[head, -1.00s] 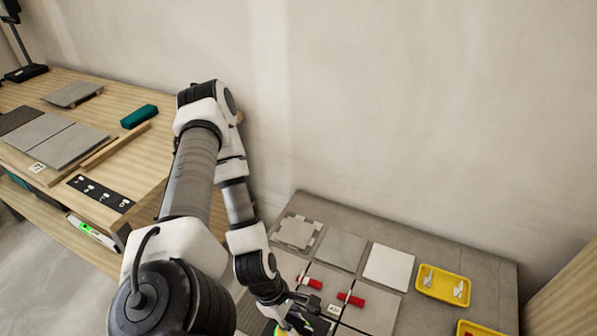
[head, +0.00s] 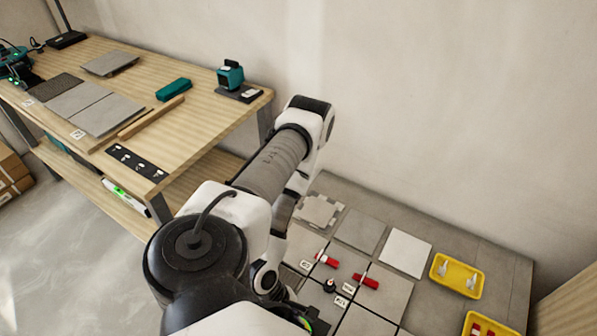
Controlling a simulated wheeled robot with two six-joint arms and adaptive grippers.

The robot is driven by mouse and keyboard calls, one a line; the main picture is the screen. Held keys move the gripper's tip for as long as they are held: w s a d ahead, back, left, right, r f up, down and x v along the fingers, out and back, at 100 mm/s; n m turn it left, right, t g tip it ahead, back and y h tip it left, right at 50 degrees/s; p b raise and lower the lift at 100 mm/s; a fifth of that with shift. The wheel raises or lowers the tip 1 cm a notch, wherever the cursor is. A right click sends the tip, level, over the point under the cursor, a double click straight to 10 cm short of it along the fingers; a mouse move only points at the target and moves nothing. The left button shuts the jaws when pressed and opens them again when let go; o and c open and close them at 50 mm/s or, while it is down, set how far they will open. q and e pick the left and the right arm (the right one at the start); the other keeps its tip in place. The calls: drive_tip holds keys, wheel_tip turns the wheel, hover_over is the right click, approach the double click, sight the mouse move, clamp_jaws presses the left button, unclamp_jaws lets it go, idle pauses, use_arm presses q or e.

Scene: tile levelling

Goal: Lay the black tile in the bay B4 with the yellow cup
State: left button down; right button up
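I cannot make out a yellow cup. A dark textured tile (head: 49,87) lies beside grey tiles at the left end of the workbench; I cannot tell if it is the black tile. Grey tiles with small white labels (head: 341,301) lie in the floor area at lower right, but I cannot read which bay is B4. My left arm reaches down over this area. My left gripper (head: 304,320) is mostly hidden behind its own links at the bottom edge, with a bit of green beside it. What it holds is hidden. My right gripper is out of view.
Red-handled pieces (head: 366,281) and a small black knob (head: 330,285) sit at the tile joints. A white tile (head: 405,252) lies near a yellow tray (head: 457,275) of white pieces. The workbench (head: 215,105) is at left, with a teal device (head: 230,75).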

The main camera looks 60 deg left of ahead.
use_arm(q)
drive_tip(key=shift+s+d+r+p, duration=0.15)
drive_tip(key=shift+s+d+p, duration=0.25)
drive_tip(key=shift+s, duration=0.45)
drive_tip(key=shift+s+d+p, duration=0.15)
drive_tip(key=shift+s+d, duration=0.3)
drive_tip(key=shift+s, duration=0.35)
drive_tip(key=shift+s+d+p, duration=0.2)
drive_tip(key=shift+s+d, duration=0.3)
drive_tip(key=shift+s, duration=0.25)
drive_tip(key=shift+s+d+p, duration=0.15)
drive_tip(key=shift+s+d, duration=0.3)
drive_tip(key=shift+s, duration=0.35)
drive_tip(key=s+d, duration=0.3)
drive_tip(key=s, duration=0.2)
drive_tip(key=shift+s, duration=0.2)
wheel_tip(320, 180, up, 21)
drive_tip(key=p, duration=2.1)
